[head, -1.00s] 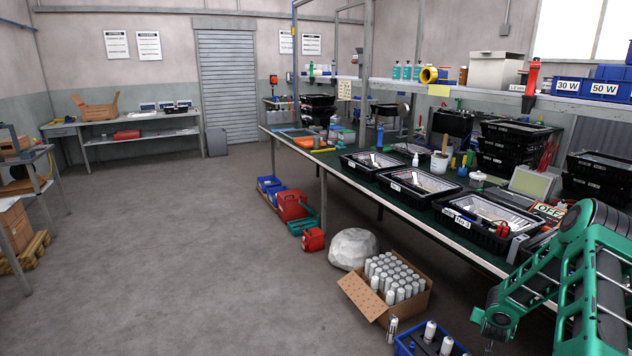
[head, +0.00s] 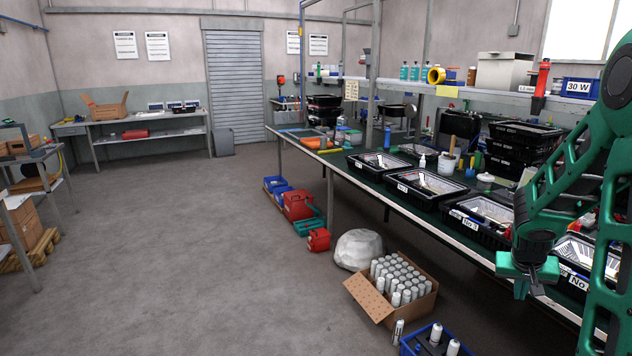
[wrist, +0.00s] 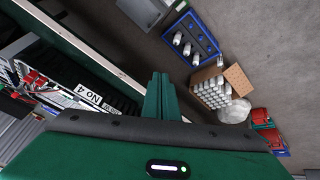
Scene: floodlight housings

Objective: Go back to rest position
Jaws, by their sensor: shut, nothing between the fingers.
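My gripper (head: 532,282) shows at the right of the head view, pointing down in front of the workbench (head: 318,164). Its green fingers are shut with nothing between them. In the wrist view the closed fingers (wrist: 161,98) stand out over the bench edge and the floor. My arm bends above the gripper and hides part of the bench's near end. Black floodlight housings (head: 425,188) stand in a row on the bench top.
An open cardboard box of cans (head: 375,302) and a blue crate with white cylinders (head: 408,350) are on the floor by the bench. A white rounded lump (head: 358,250) and red containers (head: 298,206) lie farther along.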

